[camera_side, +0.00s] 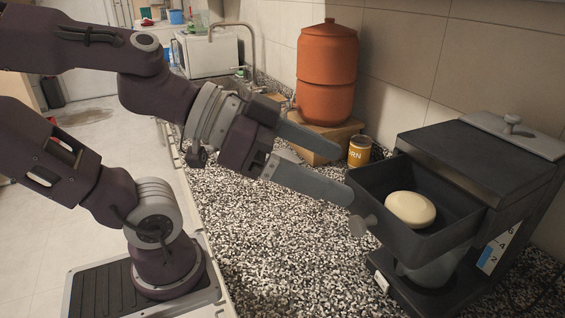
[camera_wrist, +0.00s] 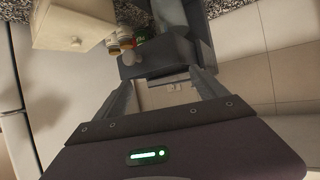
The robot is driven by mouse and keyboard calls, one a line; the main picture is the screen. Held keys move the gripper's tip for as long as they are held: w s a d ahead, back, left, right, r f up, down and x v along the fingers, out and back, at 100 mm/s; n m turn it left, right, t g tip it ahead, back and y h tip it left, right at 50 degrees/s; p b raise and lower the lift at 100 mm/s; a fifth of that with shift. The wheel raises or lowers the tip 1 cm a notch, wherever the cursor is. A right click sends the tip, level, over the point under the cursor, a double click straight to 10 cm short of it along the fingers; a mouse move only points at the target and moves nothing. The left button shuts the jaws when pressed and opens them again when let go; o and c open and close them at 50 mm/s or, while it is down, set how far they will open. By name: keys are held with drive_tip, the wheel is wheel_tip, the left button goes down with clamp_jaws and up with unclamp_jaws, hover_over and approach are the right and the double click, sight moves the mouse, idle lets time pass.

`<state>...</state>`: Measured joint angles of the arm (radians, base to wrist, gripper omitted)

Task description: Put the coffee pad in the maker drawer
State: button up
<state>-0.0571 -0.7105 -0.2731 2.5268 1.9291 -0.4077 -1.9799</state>
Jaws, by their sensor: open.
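The coffee pad (camera_side: 410,209), a cream-coloured round disc, lies inside the maker drawer (camera_side: 370,182) in the side view. The dark drawer is pulled out from the front of the black coffee maker (camera_side: 476,160), with a round knob on its front. My gripper (camera_side: 342,168) is open and empty, its two grey fingers apart near the drawer's left side. Whether a fingertip touches the drawer is unclear. In the wrist view my gripper (camera_wrist: 165,88) shows its fingers spread, with the dark maker (camera_wrist: 160,52) beyond them. I cannot make out the pad there.
A terracotta pot (camera_side: 327,70) stands on a wooden box (camera_side: 328,137) behind my gripper. An orange labelled jar (camera_side: 359,152) stands between the box and the maker. The speckled counter (camera_side: 285,240) is clear in front. A tap (camera_side: 238,24) and tiled wall are behind.

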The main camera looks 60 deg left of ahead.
drive_tip(key=s+a, duration=0.3)
drive_tip(key=s, duration=0.2)
drive_tip(key=w+a+r+n+t+y, duration=0.55)
drive_tip(key=w+a+r+y, duration=0.2)
drive_tip(key=a, duration=0.25)
drive_tip(key=s+f+n+g+y, duration=0.2)
drive_tip(key=s+f+g, duration=0.3)
drive_tip(key=f+g, duration=0.3)
drive_tip(key=s+d+f+m+g+h, duration=0.2)
drive_tip(key=s+d+f+g+h, duration=0.1)
drive_tip(key=s+d+f, duration=0.2)
drive_tip(key=shift+h, duration=0.25)
